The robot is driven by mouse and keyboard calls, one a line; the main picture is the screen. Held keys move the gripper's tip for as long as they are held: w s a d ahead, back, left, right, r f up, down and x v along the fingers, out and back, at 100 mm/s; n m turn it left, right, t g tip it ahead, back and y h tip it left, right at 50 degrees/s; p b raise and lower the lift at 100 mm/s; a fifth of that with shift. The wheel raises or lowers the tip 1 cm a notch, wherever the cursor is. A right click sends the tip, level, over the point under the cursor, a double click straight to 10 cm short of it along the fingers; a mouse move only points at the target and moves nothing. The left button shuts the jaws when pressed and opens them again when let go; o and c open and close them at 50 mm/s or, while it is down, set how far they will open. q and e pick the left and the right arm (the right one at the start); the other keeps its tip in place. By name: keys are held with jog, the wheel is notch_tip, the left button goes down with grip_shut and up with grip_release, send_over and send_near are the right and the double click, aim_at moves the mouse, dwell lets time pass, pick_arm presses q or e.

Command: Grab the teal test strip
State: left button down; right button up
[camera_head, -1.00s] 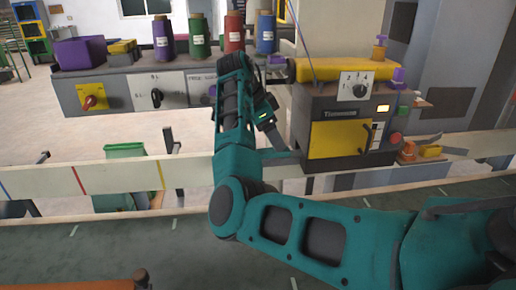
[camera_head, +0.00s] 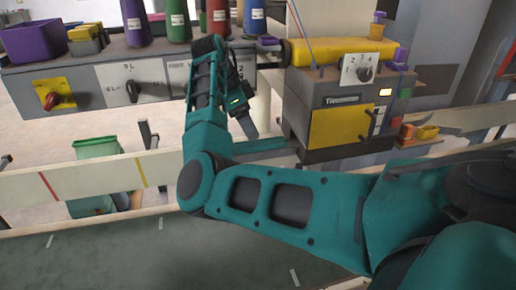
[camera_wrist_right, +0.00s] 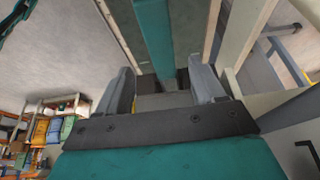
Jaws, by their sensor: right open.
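The teal test strip (camera_head: 262,147) shows in the head view as a narrow bar just left of the grey machine, partly hidden behind my right arm. In the right wrist view the teal strip (camera_wrist_right: 153,38) runs from the top edge down toward the gap between the fingers. My right gripper (camera_head: 250,131) is close to the strip in the head view. In the right wrist view the right gripper (camera_wrist_right: 163,84) is open, with a grey finger on each side. The strip's near end shows around the finger gap; contact cannot be told. My left gripper is not in view.
The grey machine (camera_head: 295,110) with a yellow door stands right of my right gripper. A control shelf (camera_head: 95,85) with knobs, bins and cones is behind. A pale rail (camera_head: 80,183) crosses in front. A green bin (camera_head: 97,148) is below the shelf.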

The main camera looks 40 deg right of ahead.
aim_at(258, 143)
jog(key=x, duration=0.5)
jog(key=shift+d, duration=0.1)
jog(key=shift+c, duration=0.3)
jog(key=c, duration=1.1)
